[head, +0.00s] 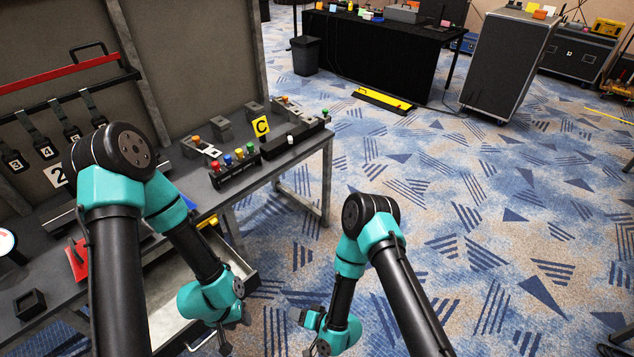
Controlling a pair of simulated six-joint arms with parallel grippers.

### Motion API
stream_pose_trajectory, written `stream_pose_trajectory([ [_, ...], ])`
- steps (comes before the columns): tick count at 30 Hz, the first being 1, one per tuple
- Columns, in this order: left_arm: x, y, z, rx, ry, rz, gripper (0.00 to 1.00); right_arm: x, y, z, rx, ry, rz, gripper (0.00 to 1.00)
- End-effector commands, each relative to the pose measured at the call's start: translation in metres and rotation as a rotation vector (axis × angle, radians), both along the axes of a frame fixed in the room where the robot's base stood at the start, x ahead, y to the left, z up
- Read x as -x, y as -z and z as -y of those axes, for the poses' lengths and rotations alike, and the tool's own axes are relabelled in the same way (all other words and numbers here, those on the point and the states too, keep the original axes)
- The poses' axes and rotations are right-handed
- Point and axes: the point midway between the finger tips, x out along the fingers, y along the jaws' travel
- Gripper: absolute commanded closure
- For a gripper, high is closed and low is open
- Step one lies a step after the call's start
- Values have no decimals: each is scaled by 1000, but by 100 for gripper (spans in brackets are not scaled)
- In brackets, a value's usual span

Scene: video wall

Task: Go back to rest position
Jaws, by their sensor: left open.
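My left arm comes in from the lower left, bends at a black elbow joint and reaches down in front of the bench. My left gripper (224,345) is at the bottom edge, below the teal wrist, small and partly cut off; it is open, and I see nothing held. My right arm bends in the lower middle and reaches down over the carpet. My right gripper (305,317) is beside its teal wrist, seen small and dark; its jaw state is unclear. Both grippers are apart from each other.
An open drawer (246,285) sticks out beside my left wrist. Patterned carpet on the right is free. A black-draped table (375,55) and a grey case (503,65) stand far back.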

Motion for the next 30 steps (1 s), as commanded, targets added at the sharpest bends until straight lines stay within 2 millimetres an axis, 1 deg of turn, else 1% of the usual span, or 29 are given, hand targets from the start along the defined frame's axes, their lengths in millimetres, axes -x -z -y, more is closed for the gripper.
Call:
stream_pose_trajectory([
  [1,0,0,0,0,0,0,57,-9,-6,18,55,14,-7,61],
  [4,0,0,0,0,0,0,57,-19,-15,52,163,29,-33,61],
  [7,0,0,0,0,0,0,57,-23,-24,87,267,40,-72,61],
  [11,0,0,0,0,0,0,57,-20,-39,133,384,50,-138,61],
  [12,0,0,0,0,0,0,57,-18,-44,147,416,54,-163,61],
  [14,0,0,0,0,0,0,57,-12,-52,168,461,55,-202,61],
  [15,0,0,0,0,0,0,57,-8,-58,181,489,58,-230,61],
  [17,0,0,0,0,0,0,57,1,-67,201,527,59,-274,61],
  [18,0,0,0,0,0,0,57,7,-73,214,549,58,-304,61],
  [21,0,0,0,0,0,0,57,26,-90,243,593,57,-384,61],
  [25,0,0,0,0,0,0,57,51,-110,270,626,50,-477,61],
  [27,0,0,0,0,0,0,57,60,-117,278,632,44,-511,61],
  [30,0,0,0,0,0,0,57,68,-122,283,636,41,-538,61],
])
